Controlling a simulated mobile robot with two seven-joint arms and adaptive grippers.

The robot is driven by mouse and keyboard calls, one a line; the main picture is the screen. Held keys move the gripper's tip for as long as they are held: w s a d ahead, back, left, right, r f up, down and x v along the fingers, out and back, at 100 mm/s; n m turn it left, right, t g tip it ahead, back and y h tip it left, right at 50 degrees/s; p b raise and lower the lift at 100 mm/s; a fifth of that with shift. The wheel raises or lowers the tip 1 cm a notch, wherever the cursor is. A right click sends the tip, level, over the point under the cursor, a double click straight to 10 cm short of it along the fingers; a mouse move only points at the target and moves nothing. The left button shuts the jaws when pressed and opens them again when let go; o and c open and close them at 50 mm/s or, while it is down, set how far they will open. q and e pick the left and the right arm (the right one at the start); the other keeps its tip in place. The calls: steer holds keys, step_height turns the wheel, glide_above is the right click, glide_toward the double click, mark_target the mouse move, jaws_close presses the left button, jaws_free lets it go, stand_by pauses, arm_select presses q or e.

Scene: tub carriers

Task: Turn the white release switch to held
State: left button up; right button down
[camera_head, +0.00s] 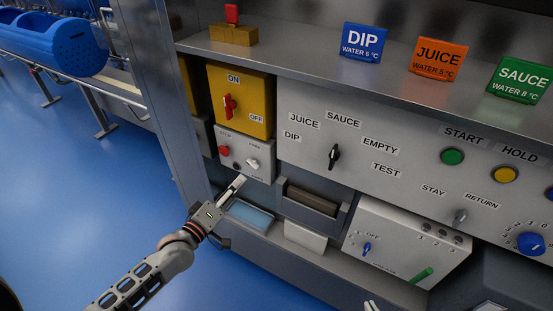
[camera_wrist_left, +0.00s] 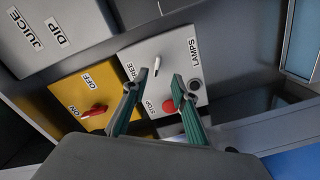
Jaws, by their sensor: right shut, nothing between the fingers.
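The white release switch (camera_head: 253,163) is on a light grey box (camera_head: 262,175) below the yellow ON/OFF box. In the left wrist view the white switch (camera_wrist_left: 156,66) shows beside the word FREE, with a red button (camera_wrist_left: 169,107) and a dark round knob (camera_wrist_left: 195,84) nearby. No HELD label is readable. My left gripper (camera_head: 240,182) is just below the grey box in the head view. Its fingers (camera_wrist_left: 154,90) are apart and empty, with the switch seen between and beyond their tips. Only pale tips of my right gripper (camera_head: 370,306) show at the bottom edge; it is shut.
The yellow box (camera_head: 240,100) has a red switch (camera_head: 229,106). A large grey panel (camera_head: 300,145) with a black selector (camera_head: 334,156) lies to the right. A steel shelf (camera_head: 300,60) overhangs above, and a tray with a blue insert (camera_head: 250,215) sits below.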

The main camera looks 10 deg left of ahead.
mark_target(251, 166)
arm_select(q)
steer(key=x, duration=0.8)
steer(key=shift+w+r+b, duration=0.2)
steer(key=shift+r+b, duration=0.1)
steer(key=shift+b, duration=0.1)
jaws_close()
